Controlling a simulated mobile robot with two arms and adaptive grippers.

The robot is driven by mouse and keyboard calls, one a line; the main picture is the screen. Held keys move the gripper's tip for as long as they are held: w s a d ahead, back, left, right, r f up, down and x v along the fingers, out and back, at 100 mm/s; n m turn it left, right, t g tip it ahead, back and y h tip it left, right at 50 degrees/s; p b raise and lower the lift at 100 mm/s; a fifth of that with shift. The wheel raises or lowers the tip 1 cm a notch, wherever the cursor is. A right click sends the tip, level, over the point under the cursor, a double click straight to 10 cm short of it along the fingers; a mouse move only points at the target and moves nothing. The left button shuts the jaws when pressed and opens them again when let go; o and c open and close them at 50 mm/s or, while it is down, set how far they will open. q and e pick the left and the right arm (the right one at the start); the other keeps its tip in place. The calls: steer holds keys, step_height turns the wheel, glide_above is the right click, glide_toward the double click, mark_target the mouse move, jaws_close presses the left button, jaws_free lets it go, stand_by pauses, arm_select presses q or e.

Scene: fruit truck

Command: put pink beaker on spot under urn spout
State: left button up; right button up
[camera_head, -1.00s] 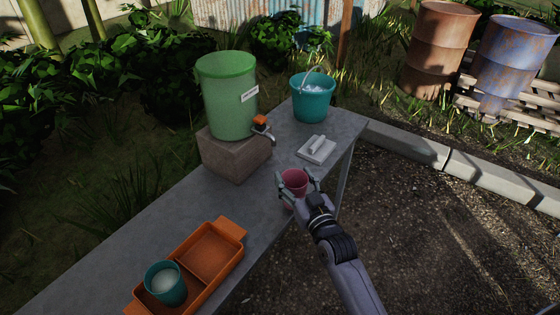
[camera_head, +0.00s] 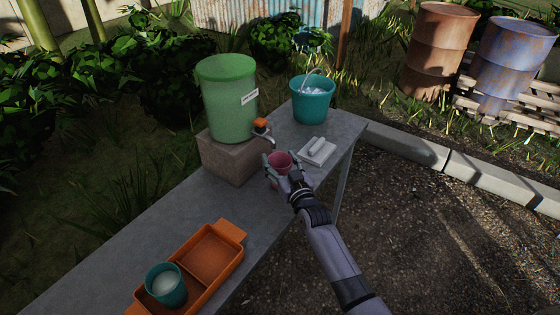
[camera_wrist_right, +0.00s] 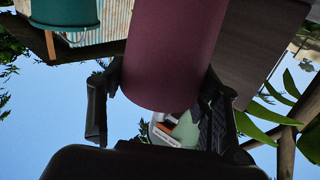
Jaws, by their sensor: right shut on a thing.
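The pink beaker (camera_head: 280,161) is upright in my right gripper (camera_head: 279,176), which is shut on it, just in front of the urn's spout. In the right wrist view the beaker (camera_wrist_right: 172,55) fills the middle between the fingers (camera_wrist_right: 158,112). The green urn (camera_head: 229,103) stands on a brown block (camera_head: 232,158). Its spout (camera_head: 269,138) has an orange tap and points down toward the table. The spot under the spout is not clearly visible, and I cannot tell whether the beaker touches the table. My left gripper is not in view.
An orange tray (camera_head: 233,230) at the front left holds a teal cup (camera_head: 166,286). The grey table (camera_head: 150,224) is bare between tray and block.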

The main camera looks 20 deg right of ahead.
steer(key=shift+f, duration=0.25)
steer(key=o, duration=1.2)
steer(key=shift+r, duration=0.1)
steer(key=shift+o, duration=0.2)
steer(key=shift+r, duration=0.15)
steer(key=shift+s, duration=0.3)
steer(key=s, duration=0.7)
steer(key=s+d, duration=0.1)
steer(key=s, duration=0.3)
steer(key=shift+s, duration=0.2)
